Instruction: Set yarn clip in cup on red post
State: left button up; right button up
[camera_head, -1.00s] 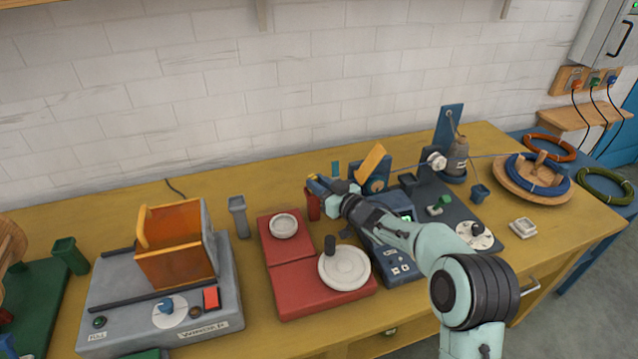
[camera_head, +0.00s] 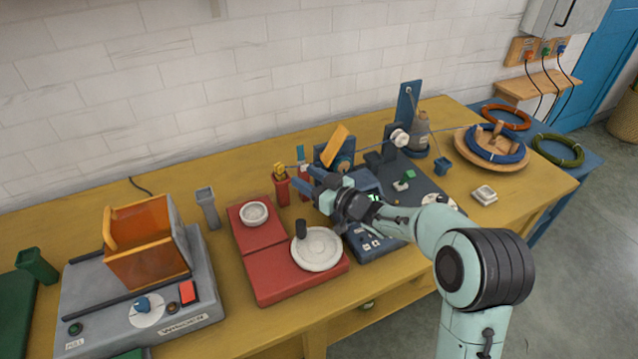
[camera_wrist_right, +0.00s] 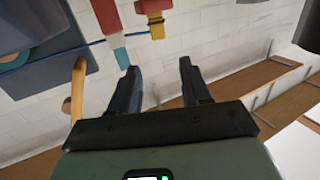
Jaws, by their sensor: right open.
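The yellow yarn clip (camera_head: 280,170) stands at the top of the red post (camera_head: 283,191), in its cup as far as I can see; how deep it sits is not clear. In the right wrist view the clip (camera_wrist_right: 154,22) shows at the top, with red (camera_wrist_right: 150,6) directly behind its end. Blue yarn (camera_wrist_right: 97,43) runs toward it. My right gripper (camera_head: 306,177) is just right of the clip, open and empty. Its two dark fingers (camera_wrist_right: 158,68) are apart, with a gap between them and the clip. My left gripper is not in view.
A second red post with a white and teal top (camera_head: 301,153) stands close beside the gripper. A red base with a white disc (camera_head: 317,250) lies in front. An orange box (camera_head: 147,246) stands at left.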

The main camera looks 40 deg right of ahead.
jog(key=shift+s+d, duration=0.15)
jog(key=shift+s, duration=0.8)
jog(key=shift+s+d, duration=0.15)
jog(key=shift+s, duration=0.75)
